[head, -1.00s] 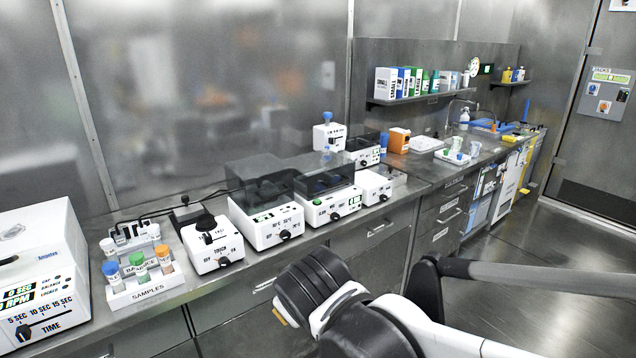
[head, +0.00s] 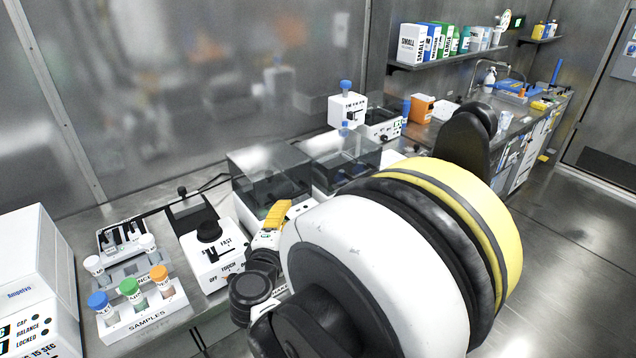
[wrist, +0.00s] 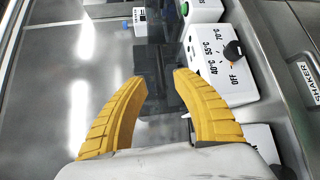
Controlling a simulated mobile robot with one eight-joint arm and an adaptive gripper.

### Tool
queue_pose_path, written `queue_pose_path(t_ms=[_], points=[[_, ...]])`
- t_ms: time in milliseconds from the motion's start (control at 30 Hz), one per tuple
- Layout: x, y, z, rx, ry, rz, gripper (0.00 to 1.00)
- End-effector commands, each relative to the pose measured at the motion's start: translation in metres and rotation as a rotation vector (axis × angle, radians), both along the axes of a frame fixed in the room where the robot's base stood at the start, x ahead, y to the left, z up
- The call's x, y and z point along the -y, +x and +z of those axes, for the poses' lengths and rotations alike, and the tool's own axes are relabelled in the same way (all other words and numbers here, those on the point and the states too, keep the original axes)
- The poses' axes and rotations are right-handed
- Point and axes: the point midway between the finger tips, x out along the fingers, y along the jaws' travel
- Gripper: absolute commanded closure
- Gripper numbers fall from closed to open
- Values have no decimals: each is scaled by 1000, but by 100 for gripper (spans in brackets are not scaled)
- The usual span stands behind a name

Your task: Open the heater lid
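The heater is a white box with a dial and 40, 55 and 70 °C marks; its front panel (wrist: 222,68) is at the right in the wrist view. Its dark see-through lid (wrist: 165,62) shows between and beyond my fingertips, and the lid (head: 262,172) appears down over the box in the head view. My gripper (wrist: 160,75) has two yellow fingers spread apart with nothing between them. In the head view my gripper (head: 275,218) is at the heater's front left. My arm hides most of the heater body there; contact with the lid cannot be told.
A touch mixer (head: 208,250) stands close left of the heater, and a second dark-lidded device (head: 340,160) close right. A sample rack (head: 140,310) and a white machine (head: 35,270) are further left. The steel wall (head: 200,90) is behind.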

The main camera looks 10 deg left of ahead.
Motion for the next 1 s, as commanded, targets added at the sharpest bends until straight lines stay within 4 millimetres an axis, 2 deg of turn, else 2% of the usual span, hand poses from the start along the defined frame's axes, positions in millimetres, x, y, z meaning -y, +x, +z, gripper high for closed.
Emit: queue_pose_path(t_ms=[300,500,667,900,933,1000], points=[[-2,62,-11,-3,3,-5,66],[-4,90,-14,-3,2,-4,66],[-5,99,-14,-3,3,-4,66],[-5,100,-14,-3,3,-3,66],[-5,100,-14,-3,3,-3,70],[-5,100,-14,-3,3,-3,91]])
